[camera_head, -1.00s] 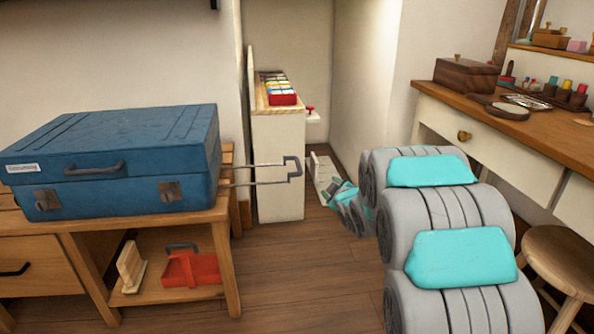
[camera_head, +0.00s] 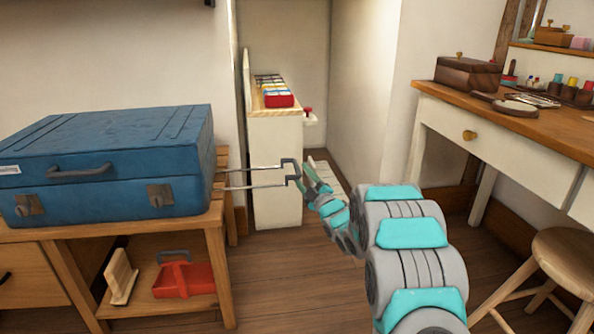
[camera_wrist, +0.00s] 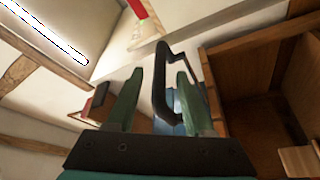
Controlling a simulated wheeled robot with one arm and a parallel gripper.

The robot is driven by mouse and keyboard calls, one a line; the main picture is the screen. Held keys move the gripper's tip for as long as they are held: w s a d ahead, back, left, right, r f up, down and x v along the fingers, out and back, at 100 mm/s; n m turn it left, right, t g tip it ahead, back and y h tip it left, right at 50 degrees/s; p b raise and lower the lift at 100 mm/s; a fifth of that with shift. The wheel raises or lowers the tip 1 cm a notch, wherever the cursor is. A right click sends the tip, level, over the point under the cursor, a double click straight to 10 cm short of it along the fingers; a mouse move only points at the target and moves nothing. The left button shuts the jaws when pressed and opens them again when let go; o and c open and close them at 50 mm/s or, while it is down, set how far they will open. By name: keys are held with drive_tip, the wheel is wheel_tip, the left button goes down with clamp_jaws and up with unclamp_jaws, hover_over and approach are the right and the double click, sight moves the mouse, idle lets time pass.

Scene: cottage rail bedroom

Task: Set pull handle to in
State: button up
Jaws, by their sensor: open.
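The blue suitcase (camera_head: 110,165) lies flat on the wooden bench at the left. Its pull handle (camera_head: 262,177) sticks out to the right on two thin metal rods, with a dark grip at the end. My gripper (camera_head: 306,175) is at the outer end of the handle, pointing toward it. In the wrist view the dark pull handle (camera_wrist: 160,85) lies between the two green fingers of my gripper (camera_wrist: 161,73), closer to the right finger. The fingers are apart. I cannot tell whether either one touches the handle.
The wooden bench (camera_head: 215,240) has a red caddy (camera_head: 185,280) on its lower shelf. A narrow white cabinet (camera_head: 275,170) stands behind the handle. A dressing table (camera_head: 520,125) and a round stool (camera_head: 565,255) are at the right. The floor between is clear.

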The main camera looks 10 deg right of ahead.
sight(297, 166)
drive_tip(key=x, duration=0.3)
drive_tip(key=shift+w+a+r, duration=0.1)
drive_tip(key=shift+w+r, duration=0.1)
drive_tip(key=shift+w, duration=0.2)
drive_tip(key=shift+c, duration=0.4)
clamp_jaws()
drive_tip(key=shift+f, duration=0.1)
idle(0.7)
